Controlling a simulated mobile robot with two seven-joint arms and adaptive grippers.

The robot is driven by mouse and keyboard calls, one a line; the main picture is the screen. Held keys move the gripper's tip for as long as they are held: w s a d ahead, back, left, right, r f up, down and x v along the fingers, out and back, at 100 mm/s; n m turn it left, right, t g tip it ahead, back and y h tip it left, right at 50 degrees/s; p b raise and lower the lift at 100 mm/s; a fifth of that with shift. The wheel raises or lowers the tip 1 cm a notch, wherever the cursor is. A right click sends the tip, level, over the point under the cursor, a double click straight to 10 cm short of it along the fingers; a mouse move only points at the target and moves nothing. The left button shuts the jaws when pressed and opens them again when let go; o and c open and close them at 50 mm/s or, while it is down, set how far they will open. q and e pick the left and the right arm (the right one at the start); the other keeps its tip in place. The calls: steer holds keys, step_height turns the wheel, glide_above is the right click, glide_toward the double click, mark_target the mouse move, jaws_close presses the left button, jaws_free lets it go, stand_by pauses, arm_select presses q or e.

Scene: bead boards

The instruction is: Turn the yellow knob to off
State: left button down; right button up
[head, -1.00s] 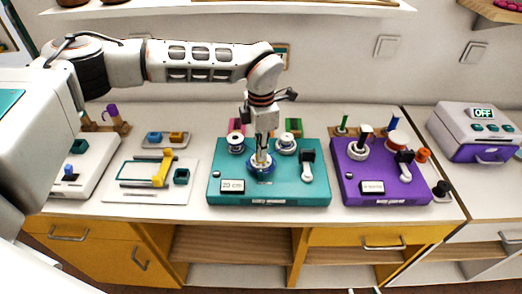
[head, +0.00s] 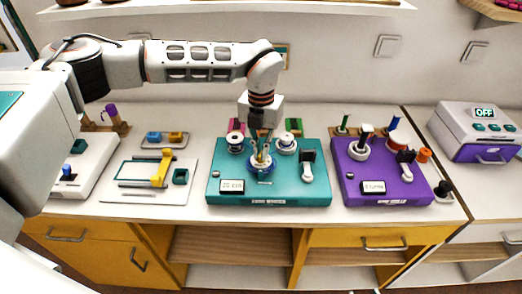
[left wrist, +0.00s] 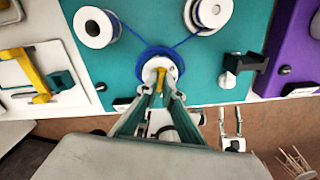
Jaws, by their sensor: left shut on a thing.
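The teal board (head: 225,172) stands on the counter, with a white dial ringed in blue (head: 261,168) near its middle. The yellow knob (left wrist: 158,79) shows on the white dial in the left wrist view, between my fingertips. My left gripper (head: 261,155) points down at it from above and is shut on it; the fingers also show in the left wrist view (left wrist: 160,92). The knob is mostly hidden by the fingers in the head view. My right gripper is in neither view.
Two white spools (head: 236,144) (head: 286,144) and a black-topped lever (head: 308,157) stand close around the dial. A purple board (head: 350,184) is to the right, a white board with a yellow handle (head: 135,187) to the left. A grey box reading OFF (head: 450,125) stands far right.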

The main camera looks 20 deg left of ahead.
arm_select(q)
steer(key=shift+n, duration=1.7)
steer(key=c, duration=2.2)
jaws_free()
step_height(320, 180, up, 12)
steer(key=shift+r, duration=0.1)
